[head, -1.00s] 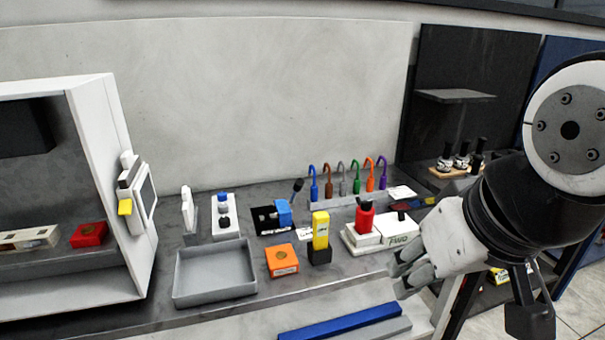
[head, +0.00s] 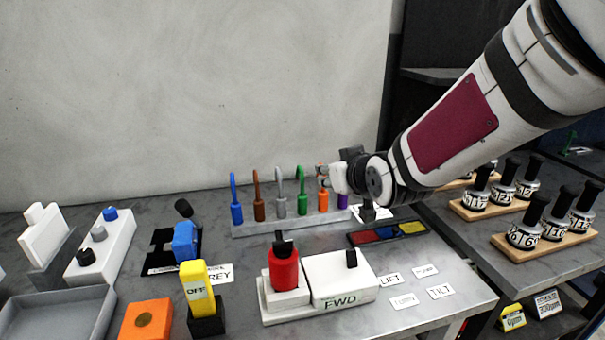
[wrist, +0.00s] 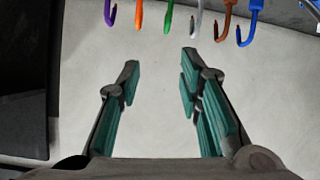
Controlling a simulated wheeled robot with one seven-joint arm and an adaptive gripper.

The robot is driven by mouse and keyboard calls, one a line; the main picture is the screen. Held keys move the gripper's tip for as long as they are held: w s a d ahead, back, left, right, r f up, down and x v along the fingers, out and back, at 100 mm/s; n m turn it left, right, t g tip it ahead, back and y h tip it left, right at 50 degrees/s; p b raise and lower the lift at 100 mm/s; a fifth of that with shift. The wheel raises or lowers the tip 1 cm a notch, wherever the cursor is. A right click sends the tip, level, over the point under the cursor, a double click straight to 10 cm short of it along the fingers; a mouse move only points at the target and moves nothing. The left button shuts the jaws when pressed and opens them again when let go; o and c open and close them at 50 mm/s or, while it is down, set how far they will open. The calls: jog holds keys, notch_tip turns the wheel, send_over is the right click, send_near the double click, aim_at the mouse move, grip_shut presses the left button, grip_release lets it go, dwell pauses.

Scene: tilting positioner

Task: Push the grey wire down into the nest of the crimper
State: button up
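The grey wire (head: 280,195) stands upright with a hooked top in a rack, between the brown and green wires. Its hooked end shows at the top of the wrist view (wrist: 196,18). What looks like the crimper, a blue block (head: 185,243) on a black base with a black-knobbed lever, stands left of the rack; its nest cannot be made out. My gripper (wrist: 160,60) is open and empty in the wrist view. In the head view it is at the right end of the rack, by the orange and purple wires.
The rack (head: 250,229) also holds blue, brown, green, orange and purple wires. In front stand a yellow "OFF" switch (head: 197,285), a red-topped control marked FWD (head: 283,272) and an orange block (head: 146,320). Bottles (head: 526,232) stand on wooden racks at the right.

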jog(key=w+a+f+t+y+b, duration=0.1)
jog(key=w+a+f+y+b, duration=0.15)
jog(key=w+a+f, duration=0.35)
jog(key=t+y+b, duration=0.2)
jog(key=t+b, duration=0.1)
send_near(281, 185)
jog(key=x, duration=0.3)
jog(key=shift+x, duration=3.8)
grip_shut()
